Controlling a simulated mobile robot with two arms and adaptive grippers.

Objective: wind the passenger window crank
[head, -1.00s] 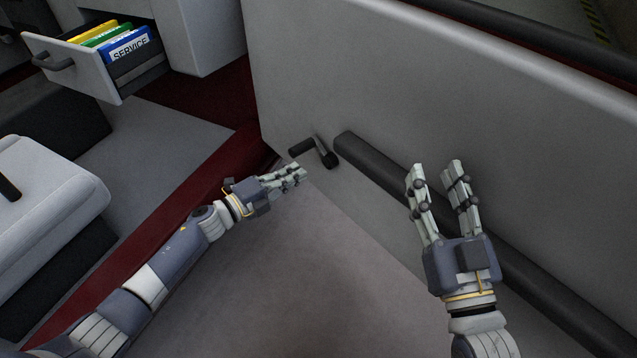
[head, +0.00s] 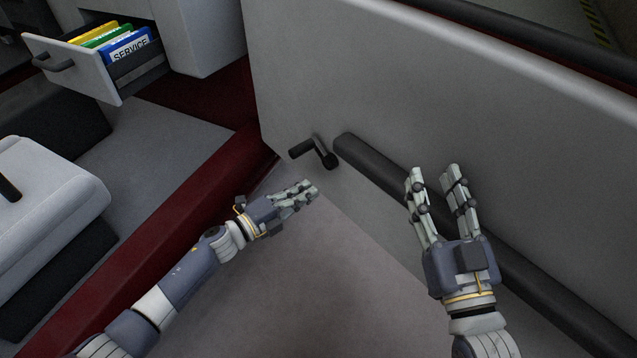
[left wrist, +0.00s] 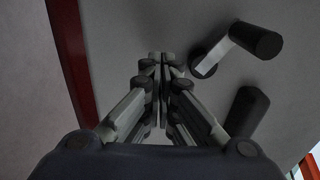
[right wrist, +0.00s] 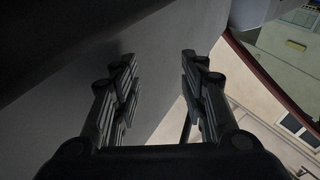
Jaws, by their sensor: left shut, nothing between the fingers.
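The window crank (head: 320,154) is a dark knob on a short arm, mounted on the grey door panel (head: 430,90) just left of a long black bar. In the left wrist view the crank (left wrist: 217,53) shows its pale arm and black knob, right of the fingertips. My left gripper (head: 314,188) is shut and empty, below the crank in the head view and apart from it. It also shows in the left wrist view (left wrist: 161,58). My right gripper (head: 433,172) is open and empty, in front of the door panel near the bar.
The long black bar (head: 400,185) runs along the door, right of the crank. An open drawer (head: 80,67) with coloured folders is at the upper left. A pale seat-like block (head: 50,190) stands at the left. The floor (head: 290,300) between my arms is clear.

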